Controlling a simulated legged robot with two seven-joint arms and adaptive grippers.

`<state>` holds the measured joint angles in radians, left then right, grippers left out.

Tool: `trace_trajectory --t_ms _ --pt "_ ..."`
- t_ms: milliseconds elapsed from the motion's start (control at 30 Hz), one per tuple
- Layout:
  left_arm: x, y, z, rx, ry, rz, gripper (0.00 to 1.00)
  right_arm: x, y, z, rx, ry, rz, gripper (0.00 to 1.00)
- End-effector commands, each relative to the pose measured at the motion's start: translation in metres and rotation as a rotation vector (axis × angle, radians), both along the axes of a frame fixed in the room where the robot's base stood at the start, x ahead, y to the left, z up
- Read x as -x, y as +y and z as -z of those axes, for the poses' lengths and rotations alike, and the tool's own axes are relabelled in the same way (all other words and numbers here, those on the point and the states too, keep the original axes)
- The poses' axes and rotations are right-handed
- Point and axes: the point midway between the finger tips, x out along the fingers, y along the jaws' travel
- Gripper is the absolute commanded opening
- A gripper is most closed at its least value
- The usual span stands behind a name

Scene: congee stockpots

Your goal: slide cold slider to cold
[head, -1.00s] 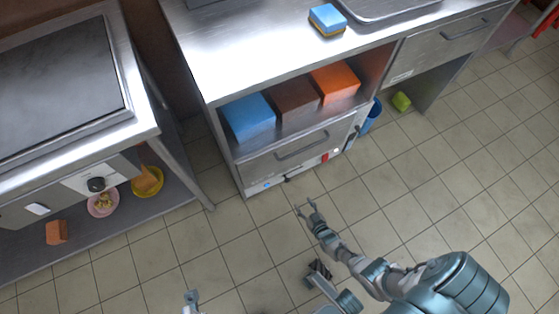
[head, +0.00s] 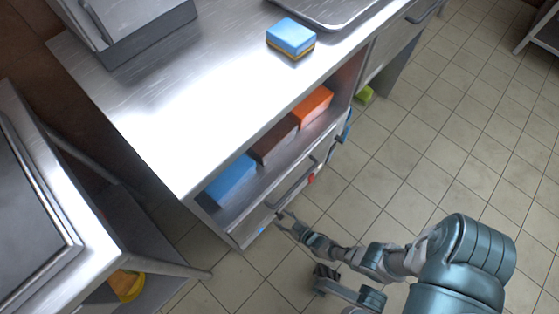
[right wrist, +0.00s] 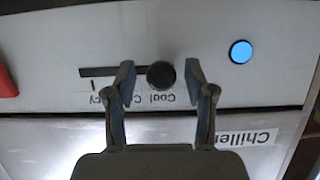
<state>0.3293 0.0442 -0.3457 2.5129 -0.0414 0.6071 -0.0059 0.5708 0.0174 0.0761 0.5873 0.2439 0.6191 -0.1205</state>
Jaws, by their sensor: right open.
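The cold slider is a round black knob (right wrist: 161,75) at one end of a dark horizontal slot (right wrist: 98,72) in the right wrist view. The slot runs left from the knob on a pale panel, with a small upside-down label beside it, partly hidden. My right gripper (head: 283,217) is open at the lower front of the steel counter unit. In the right wrist view, its two fingers stand on either side of the knob. My left gripper is not in view.
A round blue light (right wrist: 241,52) and an upside-down "Chiller" label (right wrist: 248,143) are near the slider. A red part (right wrist: 6,82) is at the panel's left. Blue (head: 232,181), brown and orange blocks sit on the shelf above. Tiled floor (head: 390,180) is open to the right.

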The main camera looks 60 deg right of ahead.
Motion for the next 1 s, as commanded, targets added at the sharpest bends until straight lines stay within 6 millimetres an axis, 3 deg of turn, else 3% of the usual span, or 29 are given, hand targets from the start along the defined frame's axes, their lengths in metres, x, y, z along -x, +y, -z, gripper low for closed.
trace_trajectory --t_ms 133,300,367,567,867,1000 --pt "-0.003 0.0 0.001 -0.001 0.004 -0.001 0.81 0.0 0.0 -0.001 0.002 -0.001 0.001 0.54" --pt "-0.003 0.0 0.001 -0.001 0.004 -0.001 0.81 0.0 0.0 -0.001 0.001 0.0 0.0 0.12" --pt "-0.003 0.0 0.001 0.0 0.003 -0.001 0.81 0.0 0.0 0.0 0.001 0.0 0.0 0.0" --pt "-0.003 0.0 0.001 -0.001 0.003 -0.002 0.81 0.0 -0.001 0.0 0.001 0.0 -0.001 0.0" --pt "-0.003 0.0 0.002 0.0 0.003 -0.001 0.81 0.01 -0.042 0.001 0.004 0.003 0.0 0.0" --pt "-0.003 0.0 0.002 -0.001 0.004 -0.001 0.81 0.011 -0.044 0.001 0.0 0.002 0.0 0.0"
